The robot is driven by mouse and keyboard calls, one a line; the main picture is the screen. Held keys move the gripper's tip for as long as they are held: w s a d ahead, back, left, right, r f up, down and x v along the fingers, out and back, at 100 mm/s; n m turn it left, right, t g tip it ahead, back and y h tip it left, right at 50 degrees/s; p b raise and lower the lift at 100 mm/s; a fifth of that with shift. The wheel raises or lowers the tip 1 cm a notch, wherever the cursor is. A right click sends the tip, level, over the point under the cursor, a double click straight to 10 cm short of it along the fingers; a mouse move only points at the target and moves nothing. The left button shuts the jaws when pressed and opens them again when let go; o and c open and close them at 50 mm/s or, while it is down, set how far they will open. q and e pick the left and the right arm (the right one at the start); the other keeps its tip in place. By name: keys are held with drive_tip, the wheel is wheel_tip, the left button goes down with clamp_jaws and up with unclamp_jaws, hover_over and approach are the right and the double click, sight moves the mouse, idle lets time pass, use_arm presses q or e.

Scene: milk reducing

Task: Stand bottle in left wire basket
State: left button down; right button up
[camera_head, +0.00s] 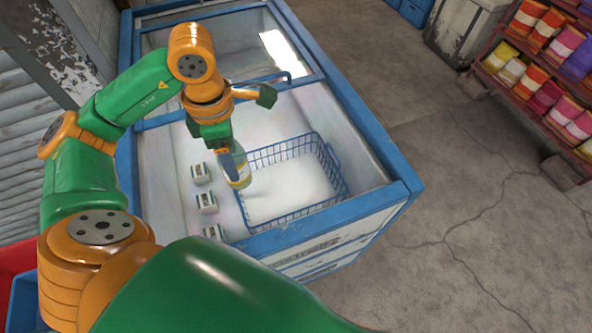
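A blue wire basket (333,185) sits inside the chest freezer, at its front right. A bottle (240,180) with a yellowish body is at the basket's left side, a little tilted in the picture. My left gripper (232,160) points down over the bottle and appears shut around its upper part, which the fingers hide. I cannot tell whether the bottle's base touches the basket floor or hangs above it. Only one basket shows. My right gripper is not in view.
Several small cartons (207,202) stand in a row left of the basket. The freezer's blue rim (375,130) surrounds the area, with a crossbar behind my gripper. A shelf of colourful packets (545,70) stands far right. The basket's middle looks empty.

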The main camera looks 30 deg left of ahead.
sight(239, 165)
use_arm(q)
drive_tip(key=f+b, duration=0.1)
drive_tip(key=f, duration=0.1)
drive_tip(key=w+f+b, duration=0.1)
drive_tip(key=f+b, duration=0.1)
drive_tip(key=shift+w+f, duration=0.1)
drive_tip(key=shift+f, duration=0.3)
wheel_tip(239, 165, down, 14)
drive_tip(key=b, duration=1.4)
drive_tip(key=w+d+f, duration=0.1)
drive_tip(key=w+f, duration=0.3)
drive_tip(key=w+d+f, duration=0.1)
drive_tip(key=w+f, duration=0.3)
drive_tip(key=w+d+f, duration=0.2)
drive_tip(key=w+f, duration=0.2)
drive_tip(key=shift+w+f, duration=0.35)
drive_tip(key=shift+w, duration=0.05)
drive_tip(key=shift+a, duration=0.1)
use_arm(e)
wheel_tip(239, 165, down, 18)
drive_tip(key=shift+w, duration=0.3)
use_arm(q)
drive_tip(key=shift+f, duration=0.1)
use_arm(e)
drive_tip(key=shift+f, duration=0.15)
